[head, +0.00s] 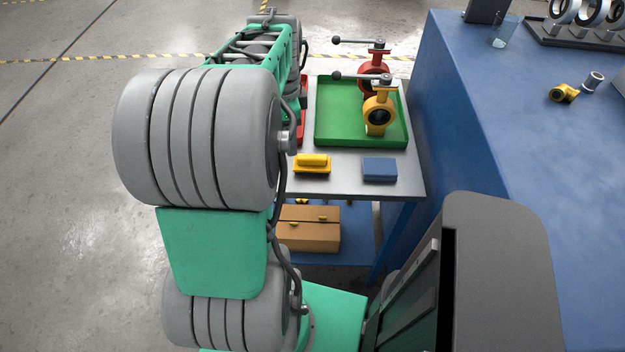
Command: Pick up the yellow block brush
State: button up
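The yellow block brush (312,162) lies on the grey top of a small table, near its front left. It has a raised yellow grip on top and a dark lower edge. It stands apart from the blue block to its right, and nothing covers it. My arm passes to the left of it and reaches toward the far side. My gripper cannot be made out in the head view.
A green tray (330,139) behind the brush holds a yellow valve (379,116) and a red valve (372,76). A blue block (379,169) lies right of the brush. A blue workbench (500,130) borders the table's right. Cardboard boxes (308,236) stand below.

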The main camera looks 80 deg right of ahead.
aim_at(312, 156)
jog(key=s+f+m, duration=0.1)
jog(key=s+d+f+m, duration=0.1)
jog(key=s, duration=0.1)
jog(key=s+f+m, duration=0.1)
jog(key=s, duration=0.1)
jog(key=shift+s+d, duration=0.15)
jog(key=shift+d, duration=0.2)
jog(key=f, duration=0.7)
jog(key=shift+s+a+f, duration=0.1)
jog(key=shift+a+f, duration=0.1)
grip_shut()
